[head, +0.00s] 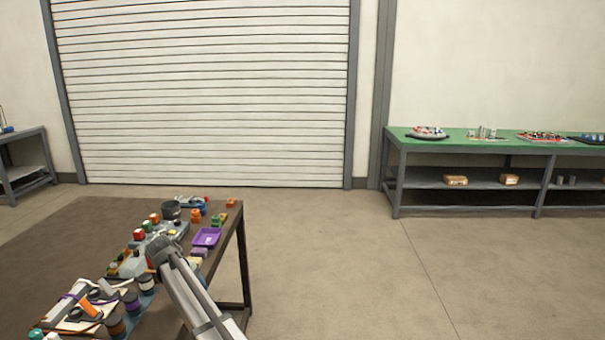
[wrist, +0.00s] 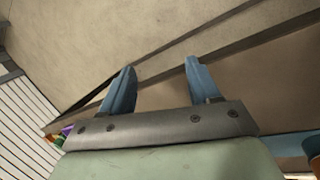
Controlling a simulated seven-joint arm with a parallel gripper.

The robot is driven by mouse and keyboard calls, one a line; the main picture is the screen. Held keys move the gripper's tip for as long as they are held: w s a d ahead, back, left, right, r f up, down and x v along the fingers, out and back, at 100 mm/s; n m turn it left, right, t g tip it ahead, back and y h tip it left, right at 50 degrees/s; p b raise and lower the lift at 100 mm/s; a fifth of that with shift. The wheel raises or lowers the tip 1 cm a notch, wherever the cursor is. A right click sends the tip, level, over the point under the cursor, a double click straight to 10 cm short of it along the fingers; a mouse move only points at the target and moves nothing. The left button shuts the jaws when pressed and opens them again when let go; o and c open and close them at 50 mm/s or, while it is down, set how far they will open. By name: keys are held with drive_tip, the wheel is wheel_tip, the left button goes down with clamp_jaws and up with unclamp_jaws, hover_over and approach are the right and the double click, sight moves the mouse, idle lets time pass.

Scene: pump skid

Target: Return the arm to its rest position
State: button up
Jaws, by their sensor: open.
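My gripper (wrist: 158,82) shows in the wrist view with its two blue fingers apart and nothing between them. Beyond the fingers are the bare floor and dark bars that look like the table's edge or frame. In the head view my grey arm reaches up from the bottom over the right part of the brown table (head: 70,235). The gripper's fingers cannot be made out there; the arm's own links hide them.
Crowded on the table's right side are a purple tray (head: 207,237), a dark round pot (head: 171,210), small coloured blocks and several jars. The table's left part is bare. A green-topped bench (head: 460,146) stands far right. Open floor (head: 330,260) lies between.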

drive_tip(key=s+d+f+m+g, duration=0.1)
drive_tip(key=d+f+m+g, duration=0.1)
drive_tip(key=d+f, duration=1.55)
drive_tip(key=s+d+f+m+g, duration=0.1)
drive_tip(key=s+d+f+m, duration=0.1)
drive_tip(key=s+d+f, duration=0.6)
drive_tip(key=s+d+f+m+g, duration=0.2)
drive_tip(key=s+d+f, duration=0.2)
drive_tip(key=d+f, duration=0.45)
drive_tip(key=s+d+f+m+g, duration=0.1)
drive_tip(key=s+d+f+m, duration=0.15)
drive_tip(key=s+d, duration=0.5)
drive_tip(key=s+d+f+m+g, duration=0.1)
drive_tip(key=s+d+f, duration=0.4)
drive_tip(key=s, duration=0.4)
drive_tip(key=s+d+f+m+g+y, duration=0.1)
drive_tip(key=s+d+m, duration=0.1)
drive_tip(key=s, duration=0.7)
drive_tip(key=s+d+m+g+y, duration=0.1)
drive_tip(key=s+d, duration=0.3)
drive_tip(key=s, duration=0.6)
drive_tip(key=shift+d+f+m+y, duration=0.35)
drive_tip(key=shift+d+m+y, duration=0.05)
drive_tip(key=shift+m+y, duration=0.15)
